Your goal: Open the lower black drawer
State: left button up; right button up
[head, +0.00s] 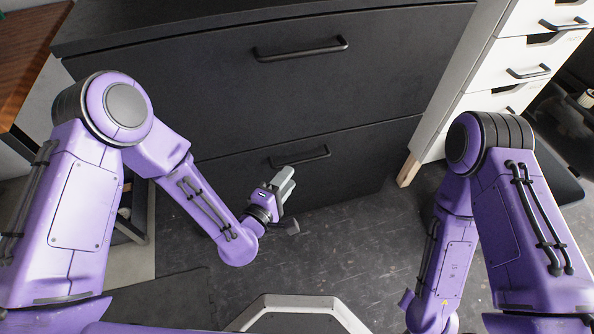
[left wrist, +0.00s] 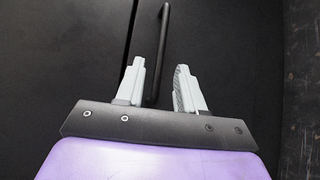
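The lower black drawer (head: 350,165) is a dark front panel low on the black cabinet, and it looks shut. Its black bar handle (head: 301,157) runs across its upper part. My left gripper (head: 286,186) is just below and in front of this handle. In the left wrist view, my left gripper (left wrist: 160,84) is open, with two grey fingers apart. The handle (left wrist: 163,50) shows as an upright bar, its near end in line with the gap between the fingers. I cannot tell whether they touch it. My right gripper is outside the head view.
The upper black drawer (head: 270,75), with its own handle (head: 301,50), looks shut. A white drawer unit (head: 500,75) on a wooden leg (head: 408,170) stands at the right. A wooden worktop edge (head: 30,60) is at the upper left. The dark floor (head: 350,240) before the cabinet is clear.

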pick_arm(q)
jog(key=b+x, duration=0.1)
jog(key=x, duration=0.5)
jog(key=shift+w, duration=0.1)
grip_shut()
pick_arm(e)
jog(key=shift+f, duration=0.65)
pick_arm(q)
jog(key=shift+f, duration=0.1)
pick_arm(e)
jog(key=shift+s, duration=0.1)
